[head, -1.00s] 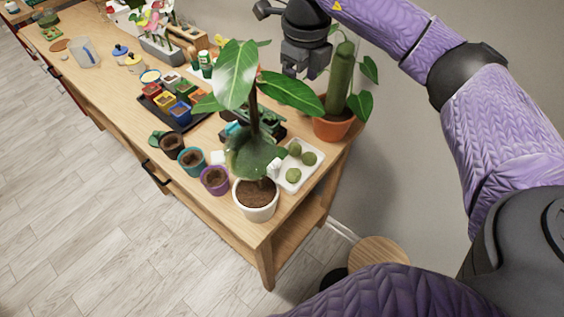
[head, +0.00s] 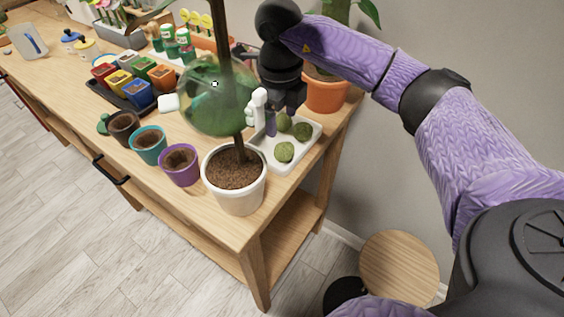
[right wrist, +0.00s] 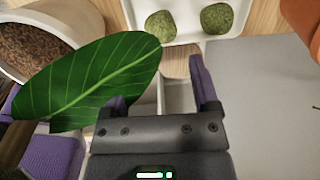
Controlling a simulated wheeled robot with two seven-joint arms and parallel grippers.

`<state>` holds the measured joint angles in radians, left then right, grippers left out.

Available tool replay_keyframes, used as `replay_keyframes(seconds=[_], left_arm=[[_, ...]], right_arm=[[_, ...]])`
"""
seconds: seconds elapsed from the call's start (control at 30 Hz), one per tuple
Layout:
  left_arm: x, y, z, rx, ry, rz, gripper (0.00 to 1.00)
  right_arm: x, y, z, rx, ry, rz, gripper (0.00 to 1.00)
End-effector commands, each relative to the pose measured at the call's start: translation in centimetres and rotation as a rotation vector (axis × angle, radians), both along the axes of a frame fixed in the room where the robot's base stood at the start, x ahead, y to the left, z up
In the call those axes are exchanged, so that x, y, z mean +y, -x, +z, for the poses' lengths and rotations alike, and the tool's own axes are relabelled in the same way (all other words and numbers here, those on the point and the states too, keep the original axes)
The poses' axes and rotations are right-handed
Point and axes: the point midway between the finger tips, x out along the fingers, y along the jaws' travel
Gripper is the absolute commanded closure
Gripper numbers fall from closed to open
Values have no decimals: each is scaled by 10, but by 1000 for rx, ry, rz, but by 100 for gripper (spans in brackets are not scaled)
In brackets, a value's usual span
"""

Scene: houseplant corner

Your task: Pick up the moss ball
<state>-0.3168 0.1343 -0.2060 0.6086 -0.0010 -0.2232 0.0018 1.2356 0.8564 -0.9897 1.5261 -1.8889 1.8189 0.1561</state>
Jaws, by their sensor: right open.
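Three green moss balls sit in a white tray (head: 312,146) near the table's right end: a front one (head: 284,151), a right one (head: 302,131) and a back one (head: 284,122). In the right wrist view two moss balls (right wrist: 160,25) (right wrist: 217,17) show at the top, beyond the fingers. My right gripper (head: 284,113) is above the back of the tray, open and empty. In the right wrist view its fingers (right wrist: 158,92) are apart, and a big green leaf partly covers the left one. My left gripper is out of view.
A tall plant in a white pot (head: 238,203) stands in front of the tray; its leaf (right wrist: 90,80) reaches close to my right gripper. A terracotta pot (head: 326,95) stands behind. Purple (head: 180,168) and teal (head: 149,148) pots stand left.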

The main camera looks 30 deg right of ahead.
Motion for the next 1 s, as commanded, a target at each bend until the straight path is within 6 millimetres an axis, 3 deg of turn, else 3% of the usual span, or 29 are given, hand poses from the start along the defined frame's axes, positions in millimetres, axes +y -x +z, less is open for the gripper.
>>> replay_keyframes(seconds=[0.47,0.67,0.77,1.0], left_arm=[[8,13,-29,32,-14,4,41],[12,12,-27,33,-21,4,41],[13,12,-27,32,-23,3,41],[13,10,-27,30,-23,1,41]], right_arm=[[-2,-2,-88,5,1,-1,23],[-2,-2,-89,-1,1,-1,23],[-2,-2,-89,0,1,0,40],[-2,-2,-89,0,1,0,91]])
